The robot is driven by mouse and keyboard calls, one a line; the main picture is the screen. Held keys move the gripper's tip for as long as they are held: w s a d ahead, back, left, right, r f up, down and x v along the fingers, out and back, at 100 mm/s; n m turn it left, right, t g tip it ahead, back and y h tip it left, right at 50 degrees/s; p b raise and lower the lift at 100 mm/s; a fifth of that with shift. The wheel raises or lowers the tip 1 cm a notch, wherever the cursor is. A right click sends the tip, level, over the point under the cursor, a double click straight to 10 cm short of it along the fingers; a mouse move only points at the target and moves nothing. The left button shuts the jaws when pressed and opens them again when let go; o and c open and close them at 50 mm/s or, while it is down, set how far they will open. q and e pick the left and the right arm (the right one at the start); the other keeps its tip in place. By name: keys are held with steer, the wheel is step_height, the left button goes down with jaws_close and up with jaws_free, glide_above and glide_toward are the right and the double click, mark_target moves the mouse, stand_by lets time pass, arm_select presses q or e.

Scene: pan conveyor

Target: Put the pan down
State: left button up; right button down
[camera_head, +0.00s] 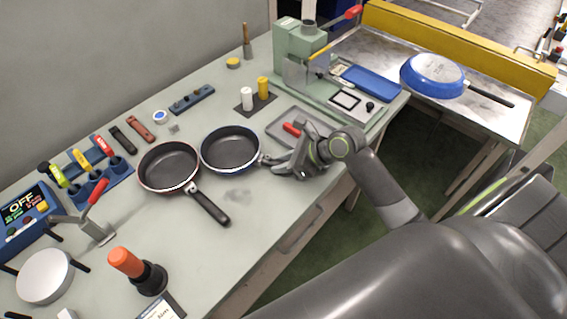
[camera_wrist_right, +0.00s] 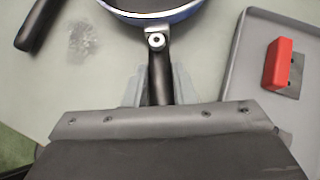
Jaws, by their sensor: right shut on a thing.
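A small dark pan with a blue outer rim (camera_head: 230,150) is at the middle of the table. Its handle is in my right gripper (camera_head: 271,164), which is shut on it. The right wrist view shows the pan's dark handle (camera_wrist_right: 159,82) between the two fingers and the blue rim (camera_wrist_right: 178,13) at the top. The pan looks level, at or very close to the table; I cannot tell if it touches. A second dark pan with a reddish rim (camera_head: 168,165) lies just left of it, its handle toward the front. My left gripper is not in view.
A grey tray with a red block (camera_wrist_right: 283,63) is right of the held pan. A green press (camera_head: 300,50) stands behind. An upturned blue pan (camera_head: 433,75) lies on the metal side table (camera_head: 510,120).

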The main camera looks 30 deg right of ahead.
steer(key=c, duration=1.2)
jaws_free()
steer(key=shift+f, duration=0.15)
steer(key=p+v, duration=0.1)
steer(key=v, duration=0.9)
steer(key=shift+s+d+r+p, duration=0.2)
steer(key=shift+r+p, duration=0.1)
steer(key=shift+p, duration=0.05)
steer(key=shift+o, duration=0.5)
steer(key=shift+s+d+r, duration=0.3)
steer(key=shift+s+r, duration=0.1)
steer(key=shift+r, duration=0.1)
